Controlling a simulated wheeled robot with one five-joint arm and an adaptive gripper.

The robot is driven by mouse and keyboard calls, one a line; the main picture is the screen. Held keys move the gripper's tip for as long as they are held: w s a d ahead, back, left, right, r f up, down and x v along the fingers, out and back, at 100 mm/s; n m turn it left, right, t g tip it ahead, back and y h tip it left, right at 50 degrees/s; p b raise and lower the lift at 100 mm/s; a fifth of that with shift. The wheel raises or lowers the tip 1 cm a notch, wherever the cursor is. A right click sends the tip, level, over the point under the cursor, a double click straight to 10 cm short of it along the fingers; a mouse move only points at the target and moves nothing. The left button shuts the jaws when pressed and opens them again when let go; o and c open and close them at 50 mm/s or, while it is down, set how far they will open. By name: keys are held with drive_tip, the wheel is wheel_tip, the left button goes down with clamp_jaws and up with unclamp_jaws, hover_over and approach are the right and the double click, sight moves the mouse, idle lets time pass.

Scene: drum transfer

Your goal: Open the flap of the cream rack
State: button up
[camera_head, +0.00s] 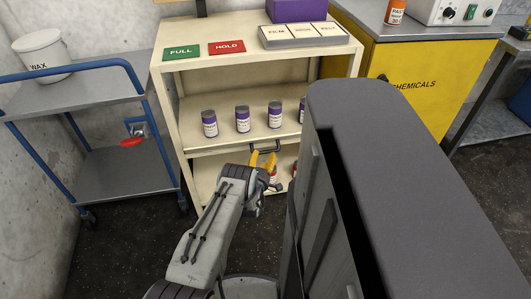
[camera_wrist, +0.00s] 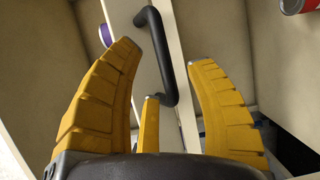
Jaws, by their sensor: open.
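The cream rack (camera_head: 168,110) stands ahead of me with open shelves. Its flap (camera_head: 215,149) shows as a narrow cream front below the middle shelf, with a dark bar handle (camera_head: 268,147). Whether the flap is fully shut is hard to tell. My gripper (camera_head: 263,160) is open at the handle. In the wrist view the black handle (camera_wrist: 158,50) passes between the spread yellow fingers of my gripper (camera_wrist: 165,57), and the cream flap (camera_wrist: 182,80) runs behind it. I cannot tell if any finger touches the handle. My body hides the rack's lower right.
Several purple-labelled cans (camera_head: 243,119) stand on the middle shelf. A red can (camera_wrist: 298,4) shows in the wrist view. A blue-railed cart (camera_head: 115,160) with a wax bucket (camera_head: 42,55) is left, and a yellow chemicals cabinet (camera_head: 425,110) right. Dark floor (camera_head: 130,235) is clear in front.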

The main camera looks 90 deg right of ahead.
sight(265, 152)
drive_tip(key=shift+b+x, duration=0.75)
drive_tip(key=shift+x, duration=1.4)
drive_tip(key=shift+o, duration=0.4)
clamp_jaws()
